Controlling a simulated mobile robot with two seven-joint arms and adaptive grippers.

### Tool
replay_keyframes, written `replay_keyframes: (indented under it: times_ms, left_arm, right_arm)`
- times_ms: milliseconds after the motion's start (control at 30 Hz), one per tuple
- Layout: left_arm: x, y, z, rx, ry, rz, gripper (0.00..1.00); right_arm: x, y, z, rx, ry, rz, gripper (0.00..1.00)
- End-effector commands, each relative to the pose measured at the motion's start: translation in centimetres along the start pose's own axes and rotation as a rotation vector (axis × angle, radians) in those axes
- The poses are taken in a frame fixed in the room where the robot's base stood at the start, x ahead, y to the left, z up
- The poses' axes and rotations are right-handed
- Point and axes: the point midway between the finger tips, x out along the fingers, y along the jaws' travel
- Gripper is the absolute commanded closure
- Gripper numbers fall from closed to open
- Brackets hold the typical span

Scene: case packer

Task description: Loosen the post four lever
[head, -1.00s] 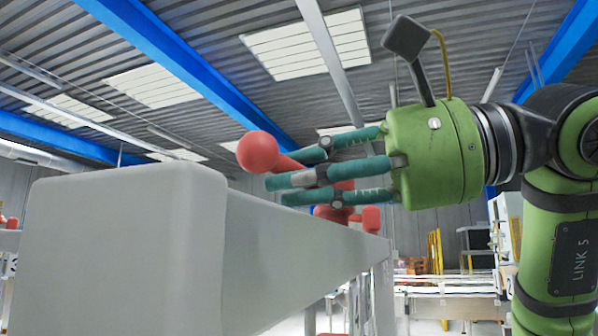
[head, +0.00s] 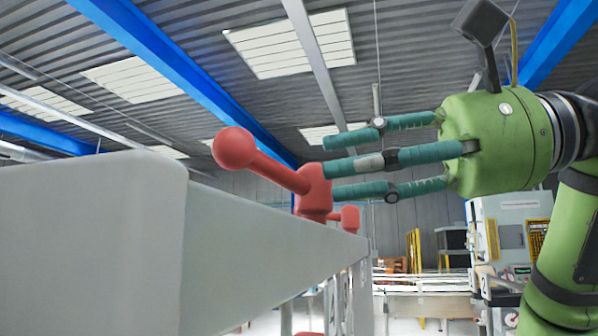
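A red lever (head: 276,172) with a ball knob at its left end is mounted on the grey machine beam (head: 225,240). Its arm slopes down to the right to a red hub. My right gripper (head: 328,168) comes in from the right, with its teal fingers spread apart and pointing left. The fingertips are beside the hub, to the right of the lever arm, and hold nothing. Whether the tips touch the hub cannot be told. My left gripper is not in view.
Another small red part (head: 350,217) shows farther along the beam, behind the hub. The beam's large grey end fills the lower left. Shelving and a white cabinet (head: 515,235) stand in the background at right. Open air lies above the beam.

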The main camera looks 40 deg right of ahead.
Motion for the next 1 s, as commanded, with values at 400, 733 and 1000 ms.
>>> replay_keyframes:
  times_ms: [400, 733, 1000]
  left_arm:
    - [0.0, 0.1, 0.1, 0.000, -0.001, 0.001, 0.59]
    - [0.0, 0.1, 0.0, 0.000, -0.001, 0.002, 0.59]
    - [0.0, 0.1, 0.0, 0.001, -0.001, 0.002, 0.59]
  right_arm:
    - [-5.0, 0.0, -0.1, 0.000, 0.001, 0.001, 0.63]
    - [-5.0, 0.0, -0.1, 0.000, 0.001, 0.002, 0.63]
    - [-5.0, 0.0, -0.1, 0.000, 0.001, 0.002, 0.63]
